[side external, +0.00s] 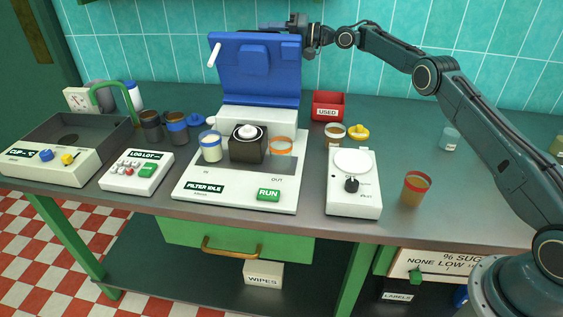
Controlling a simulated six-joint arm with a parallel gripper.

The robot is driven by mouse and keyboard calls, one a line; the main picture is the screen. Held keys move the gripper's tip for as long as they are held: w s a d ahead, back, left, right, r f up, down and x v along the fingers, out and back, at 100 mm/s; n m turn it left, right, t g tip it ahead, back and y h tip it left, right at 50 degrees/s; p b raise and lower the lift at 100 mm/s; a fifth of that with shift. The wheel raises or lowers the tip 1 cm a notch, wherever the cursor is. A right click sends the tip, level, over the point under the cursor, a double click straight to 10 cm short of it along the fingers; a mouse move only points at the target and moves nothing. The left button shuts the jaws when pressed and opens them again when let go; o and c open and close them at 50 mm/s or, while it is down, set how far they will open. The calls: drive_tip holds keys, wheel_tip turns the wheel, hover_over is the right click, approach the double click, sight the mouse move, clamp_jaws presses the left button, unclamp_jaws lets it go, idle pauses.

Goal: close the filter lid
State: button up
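The filter machine (190,200) is white and stands in the middle of the counter, with a "FILTER IDLE" label and a green RUN button. Its blue lid (255,75) stands open, upright at the back, with a white handle (214,55) at its upper left. Under the lid the machine holds a dark block with a white knob (248,141), a cup with a blue rim on the IN side and an orange-rimmed cup on the OUT side. My gripper (298,30) is at the lid's top right edge, partly behind it; I cannot tell whether it touches or whether its fingers are open.
A red USED bin (328,106), a cup and a yellow ring (358,132) stand right of the machine. A white device with a dial (353,198) and an orange-rimmed cup (416,188) stand farther right. A keypad box (136,174) and dark cups stand left. The right back counter is mostly clear.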

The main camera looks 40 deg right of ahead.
sight(268, 38)
clamp_jaws()
drive_tip(key=shift+s+a, duration=0.2)
drive_tip(key=shift+s, duration=0.05)
drive_tip(key=shift+s+a+n, duration=1.1)
drive_tip(key=shift+s+a, duration=0.05)
drive_tip(key=shift+s+a+f+n, duration=2.6)
drive_tip(key=shift+s+a+f, duration=0.3)
drive_tip(key=shift+f, duration=0.15)
drive_tip(key=shift+s+a+f+n, duration=2.6)
drive_tip(key=shift+s+a+f, duration=0.3)
drive_tip(key=shift+f, duration=0.15)
